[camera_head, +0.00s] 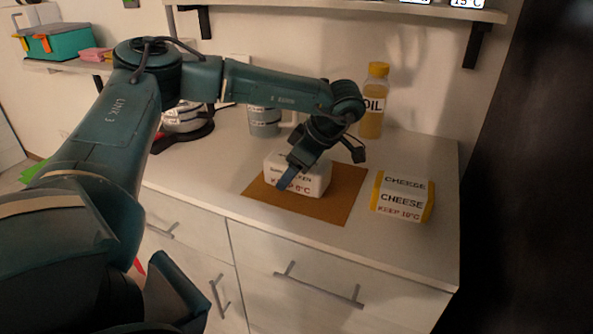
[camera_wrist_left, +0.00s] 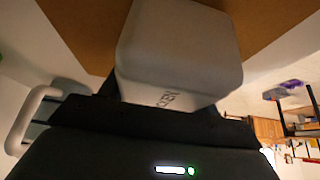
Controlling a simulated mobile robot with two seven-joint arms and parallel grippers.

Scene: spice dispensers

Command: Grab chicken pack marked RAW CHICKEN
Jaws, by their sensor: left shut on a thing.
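The chicken pack (camera_head: 315,180) is a white block with dark print, partly covered by my gripper; "KEEP" and a temperature are readable on its front. It is on or just above a brown board (camera_head: 344,196) on the counter. My left gripper (camera_head: 296,174) reaches down over the pack and is shut on it, with a blue finger across its front left. In the left wrist view the pack (camera_wrist_left: 180,50) fills the space between the fingers, and the letters "CKEN" show on it. My right gripper is not in view.
A cheese pack (camera_head: 402,196) stands right of the board, near the counter's front. An oil bottle (camera_head: 373,101) and a grey mug (camera_head: 265,121) stand behind. A shelf (camera_head: 350,9) hangs above. The counter's right front is clear.

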